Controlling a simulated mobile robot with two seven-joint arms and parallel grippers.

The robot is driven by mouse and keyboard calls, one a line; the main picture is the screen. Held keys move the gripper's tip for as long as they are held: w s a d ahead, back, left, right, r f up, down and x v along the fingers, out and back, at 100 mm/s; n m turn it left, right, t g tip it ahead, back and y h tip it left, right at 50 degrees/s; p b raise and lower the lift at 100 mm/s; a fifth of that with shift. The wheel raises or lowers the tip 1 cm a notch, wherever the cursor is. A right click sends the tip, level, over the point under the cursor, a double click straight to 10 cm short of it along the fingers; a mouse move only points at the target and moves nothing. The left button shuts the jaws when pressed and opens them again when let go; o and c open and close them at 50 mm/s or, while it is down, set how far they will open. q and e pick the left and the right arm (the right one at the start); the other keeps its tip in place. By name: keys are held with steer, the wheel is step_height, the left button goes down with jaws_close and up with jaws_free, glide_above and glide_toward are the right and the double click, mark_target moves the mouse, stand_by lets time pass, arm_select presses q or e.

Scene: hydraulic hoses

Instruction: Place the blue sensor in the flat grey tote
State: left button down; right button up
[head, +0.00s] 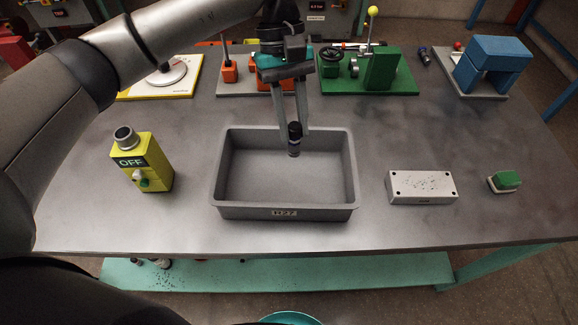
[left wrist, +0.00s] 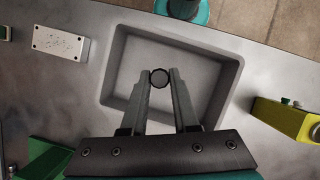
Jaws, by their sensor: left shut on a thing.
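The flat grey tote (head: 284,212), labelled H27, sits in the middle of the table and looks empty. My left gripper (head: 294,128) is shut on the blue sensor (head: 294,147), a small dark cylinder with a blue band. The sensor hangs upright below the fingertips, over the tote's inside toward its back right. In the left wrist view the sensor (left wrist: 159,78) shows end-on between the fingertips, with the tote (left wrist: 118,62) around and below it. The sensor looks clear of the tote floor. My right gripper is not in view.
A yellow box marked OFF (head: 143,165) stands left of the tote. A white perforated block (head: 422,187) and a small green-topped block (head: 504,182) lie to the right. Fixtures, including a green one (head: 382,70) and a blue one (head: 490,66), line the back.

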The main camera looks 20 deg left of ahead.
arm_select(q)
steer(key=r+n+p, duration=0.1)
steer(key=n, duration=0.1)
steer(key=r+n+t+h+p, duration=0.1)
steer(key=r+p, duration=0.1)
steer(key=shift+s+d+r+n, duration=0.1)
steer(key=shift+s+r+n, duration=0.1)
steer(key=shift+n, duration=0.2)
step_height(320, 180, up, 3)
steer(key=a+n+t+h+p, duration=0.1)
steer(key=n+t+p, duration=0.1)
steer(key=n+p, duration=0.25)
steer(key=n+t, duration=0.1)
steer(key=n, duration=0.2)
glide_above(283, 182)
step_height(283, 182, down, 15)
steer(key=shift+f, duration=2.4)
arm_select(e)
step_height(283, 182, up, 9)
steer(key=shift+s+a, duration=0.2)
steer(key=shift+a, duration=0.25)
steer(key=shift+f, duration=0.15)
arm_select(q)
steer(key=shift+f, duration=0.2)
steer(key=c, duration=0.7)
jaws_free()
steer(key=shift+r, duration=0.1)
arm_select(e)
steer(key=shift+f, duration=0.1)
